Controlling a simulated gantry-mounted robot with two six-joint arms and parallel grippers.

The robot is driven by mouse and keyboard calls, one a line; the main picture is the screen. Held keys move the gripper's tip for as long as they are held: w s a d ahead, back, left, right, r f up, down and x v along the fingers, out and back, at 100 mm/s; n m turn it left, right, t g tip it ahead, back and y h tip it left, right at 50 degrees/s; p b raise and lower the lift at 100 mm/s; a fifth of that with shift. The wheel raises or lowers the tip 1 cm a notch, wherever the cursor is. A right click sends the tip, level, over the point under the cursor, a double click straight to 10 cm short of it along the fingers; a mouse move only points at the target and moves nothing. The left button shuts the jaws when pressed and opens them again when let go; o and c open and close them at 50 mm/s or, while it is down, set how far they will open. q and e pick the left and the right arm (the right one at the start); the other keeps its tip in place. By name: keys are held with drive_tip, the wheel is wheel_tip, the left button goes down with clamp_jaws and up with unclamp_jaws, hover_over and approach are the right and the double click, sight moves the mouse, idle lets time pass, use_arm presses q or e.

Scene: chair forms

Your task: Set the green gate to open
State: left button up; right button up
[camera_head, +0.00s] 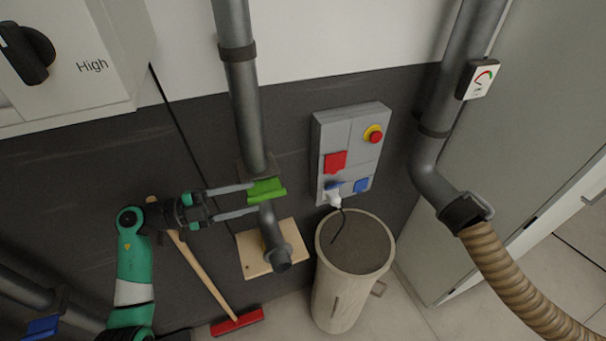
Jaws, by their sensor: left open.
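The green gate (266,191) sits on the grey vertical duct pipe (248,110), just above the pipe's lower end and a wooden board. My left gripper (252,199) comes in from the left. Its two long grey fingers are open, one at the upper left of the green gate and one at its lower left. The fingertips are at the gate's left side; I cannot tell whether they touch it. My right gripper is not in view.
A grey socket box (350,150) with a red and yellow button is on the wall to the right. Below it stands a round bin (350,285). A red broom (237,322) leans at the lower left. A ribbed hose (500,275) hangs at the right.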

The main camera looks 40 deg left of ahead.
sight(275, 194)
use_arm(q)
drive_tip(key=s+a+f+n+y, duration=0.1)
drive_tip(key=s+a+f, duration=0.2)
drive_tip(key=shift+t, duration=0.4)
drive_tip(key=x, duration=0.7)
drive_tip(key=b+x, duration=0.1)
drive_tip(key=x, duration=0.3)
drive_tip(key=shift+w+d+r, duration=0.2)
drive_tip(key=shift+w+r, duration=0.1)
drive_tip(key=shift+r, duration=0.05)
clamp_jaws()
idle(0.4)
